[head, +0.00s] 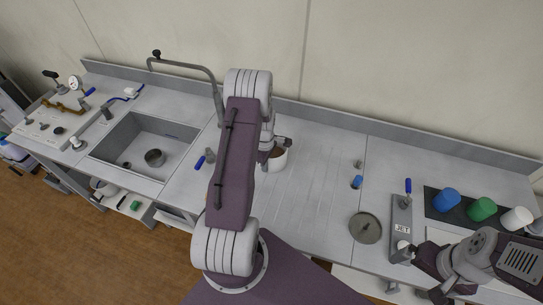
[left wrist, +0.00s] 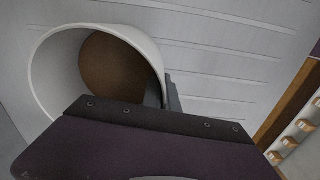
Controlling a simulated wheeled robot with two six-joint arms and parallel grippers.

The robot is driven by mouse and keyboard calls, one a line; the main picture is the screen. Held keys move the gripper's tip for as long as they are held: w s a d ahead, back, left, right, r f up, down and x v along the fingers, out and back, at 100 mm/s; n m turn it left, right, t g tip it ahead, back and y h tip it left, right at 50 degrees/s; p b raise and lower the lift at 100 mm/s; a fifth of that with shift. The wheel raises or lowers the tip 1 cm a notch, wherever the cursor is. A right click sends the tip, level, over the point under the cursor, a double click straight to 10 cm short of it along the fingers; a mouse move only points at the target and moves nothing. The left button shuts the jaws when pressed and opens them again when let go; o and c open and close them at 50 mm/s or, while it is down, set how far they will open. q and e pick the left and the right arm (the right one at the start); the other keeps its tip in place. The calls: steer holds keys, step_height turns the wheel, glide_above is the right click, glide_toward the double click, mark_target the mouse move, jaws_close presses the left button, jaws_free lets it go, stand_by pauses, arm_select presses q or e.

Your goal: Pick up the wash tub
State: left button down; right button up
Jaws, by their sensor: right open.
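A white round tub (head: 279,159), which I take for the wash tub, stands on the worktop right of the sink. Brown shows inside it. In the left wrist view the tub (left wrist: 52,88) fills the upper left, its wide mouth facing the camera. My left gripper (head: 266,153) is at the tub's left side in the head view, mostly hidden by my arm. One grey finger (left wrist: 173,95) shows at the tub's right edge in the wrist view; the other is hidden, so its grip is unclear. My right gripper (head: 422,272) is open at the lower right, far from the tub.
The sink (head: 118,142) holds a small metal pot (head: 155,157). A round grey dish (head: 365,228) and a small blue-topped item (head: 357,182) lie right of the tub. A JET fixture (head: 401,220) and blue, green (head: 482,208) and white cups stand farther right. The middle worktop is clear.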

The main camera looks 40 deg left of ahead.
arm_select(q)
steer(key=shift+r, duration=0.15)
steer(key=shift+r+b, duration=0.35)
steer(key=shift+r, duration=0.55)
step_height(320, 180, up, 2)
steer(key=shift+w, duration=0.1)
steer(key=s+d+r+b, duration=0.2)
steer(key=s+d+r, duration=0.5)
steer(key=s, duration=0.1)
steer(key=shift+s+d, duration=0.4)
